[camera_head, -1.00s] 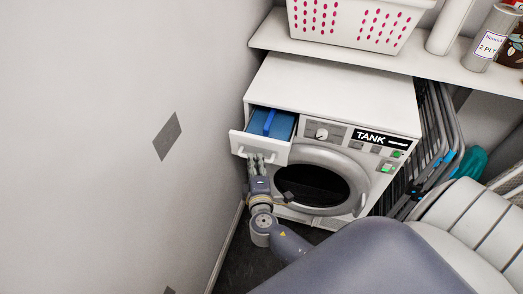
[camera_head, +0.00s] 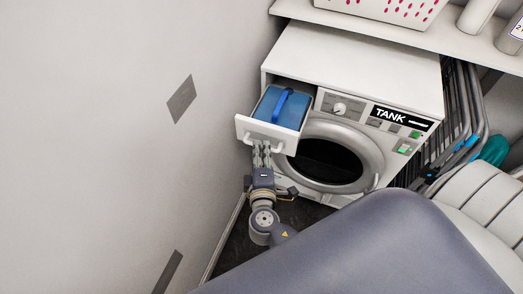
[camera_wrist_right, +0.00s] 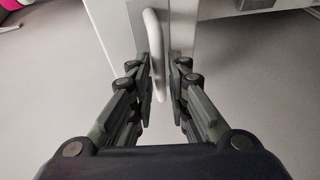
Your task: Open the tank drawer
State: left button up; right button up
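The tank drawer (camera_head: 262,131) is at the upper left of the white dryer (camera_head: 345,60), pulled well out. A blue tank (camera_head: 279,107) with a darker blue grip sits in it. My right gripper (camera_head: 261,148) is at the white handle on the drawer's front, between the handle's two ends. In the right wrist view, the curved handle (camera_wrist_right: 154,50) runs between the close-set fingers (camera_wrist_right: 168,60), against the left one. The fingers look closed around it, with a narrow gap showing. My left gripper is not in view.
The wall (camera_head: 90,130) stands close to the drawer's left. A shelf (camera_head: 400,30) with a spotted basket (camera_head: 400,8) is above the dryer. Folded racks (camera_head: 462,130) stand at the right. The round dryer door (camera_head: 330,160) is below the panel.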

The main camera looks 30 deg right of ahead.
jog(key=shift+o, duration=0.2)
jog(key=v, duration=1.2)
jog(key=shift+f, duration=0.1)
